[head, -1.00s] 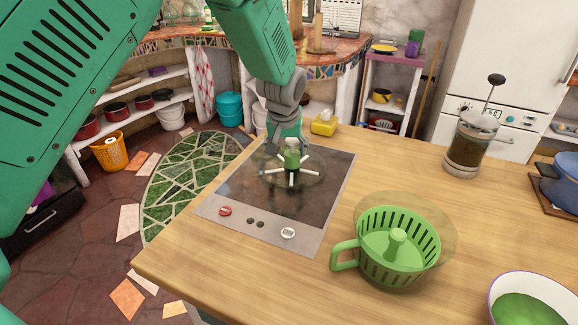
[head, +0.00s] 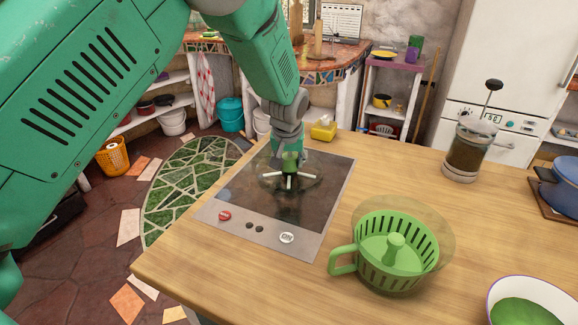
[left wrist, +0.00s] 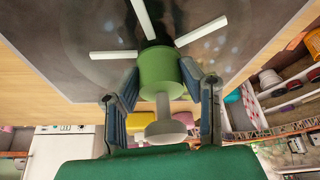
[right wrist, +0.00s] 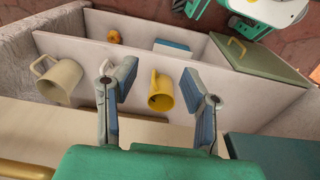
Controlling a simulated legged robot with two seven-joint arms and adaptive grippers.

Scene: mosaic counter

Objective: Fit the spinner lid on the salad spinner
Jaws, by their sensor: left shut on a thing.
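The spinner lid (head: 290,181), a clear disc with white spokes and a green knob, is at the dark cooktop. I cannot tell whether it touches the glass. My left gripper (head: 290,158) is shut on the lid's knob from above; the left wrist view shows the green knob (left wrist: 160,72) between the fingers. The salad spinner (head: 372,262) stands on the wooden counter to the right, a green basket with a central post inside a clear bowl and a handle at left. Its top is uncovered. My right gripper (right wrist: 158,82) is open and empty, away from the counter, above a shelf with mugs.
The cooktop (head: 210,212) lies left of the spinner. A French press (head: 466,148) stands at the back right, a blue pot (head: 562,185) at the right edge and a white bowl (head: 533,284) at the front right. Bare wood lies between cooktop and spinner.

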